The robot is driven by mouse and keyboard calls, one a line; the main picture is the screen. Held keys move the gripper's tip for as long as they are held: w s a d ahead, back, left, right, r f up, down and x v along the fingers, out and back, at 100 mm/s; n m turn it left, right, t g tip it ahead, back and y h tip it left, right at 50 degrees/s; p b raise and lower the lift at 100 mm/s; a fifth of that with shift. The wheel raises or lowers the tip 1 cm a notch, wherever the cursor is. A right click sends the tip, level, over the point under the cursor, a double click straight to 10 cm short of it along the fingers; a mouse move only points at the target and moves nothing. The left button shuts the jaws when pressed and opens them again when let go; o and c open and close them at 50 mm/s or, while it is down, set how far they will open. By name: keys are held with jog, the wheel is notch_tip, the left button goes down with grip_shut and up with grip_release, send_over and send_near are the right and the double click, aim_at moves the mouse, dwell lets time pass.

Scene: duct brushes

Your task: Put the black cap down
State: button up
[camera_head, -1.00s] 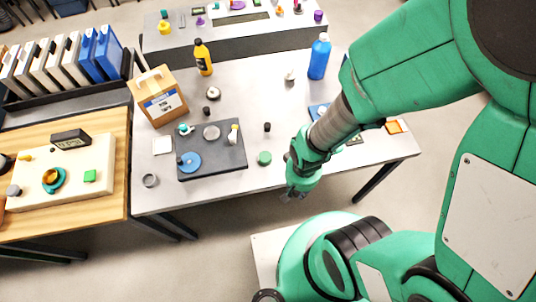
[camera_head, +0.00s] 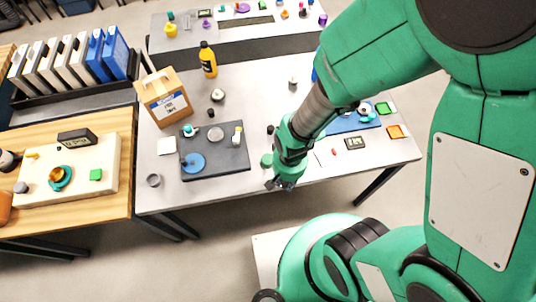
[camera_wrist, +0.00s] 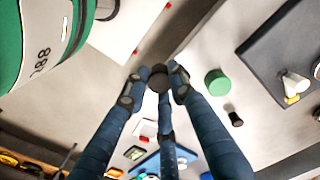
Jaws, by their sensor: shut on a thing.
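The black cap (camera_wrist: 158,78) is a small dark round piece between the fingertips of my gripper (camera_wrist: 157,76) in the wrist view. The blue fingers are shut on it, and it is held over the table's front edge region. In the head view my gripper (camera_head: 280,184) hangs at the front edge of the grey table, just in front of a green disc (camera_head: 267,160); the cap cannot be made out there. The green disc lies right of the fingers in the wrist view (camera_wrist: 217,83).
A second small black piece (camera_head: 270,129) stands behind the green disc. A dark board (camera_head: 225,170) with a blue disc lies to the left. A grey ring (camera_head: 153,180) is near the front left corner. Bare table lies between board and ring, and along the front edge.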

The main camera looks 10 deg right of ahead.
jog(key=w+a, duration=0.1)
jog(key=w, duration=0.3)
jog(key=w+a+f+b, duration=0.1)
jog(key=w, duration=0.4)
jog(key=w+a, duration=0.1)
jog(key=w, duration=0.4)
jog(key=shift+a+f, duration=0.15)
jog(key=shift+f, duration=0.05)
jog(key=shift+f, duration=0.1)
jog(key=shift+f+b, duration=0.5)
jog(key=shift+f, duration=1.15)
jog(key=shift+f, duration=0.2)
jog(key=o, duration=0.9)
jog(key=shift+o, duration=0.2)
jog(key=shift+r, duration=0.2)
notch_tip(320, 180, up, 12)
jog(key=p, duration=0.2)
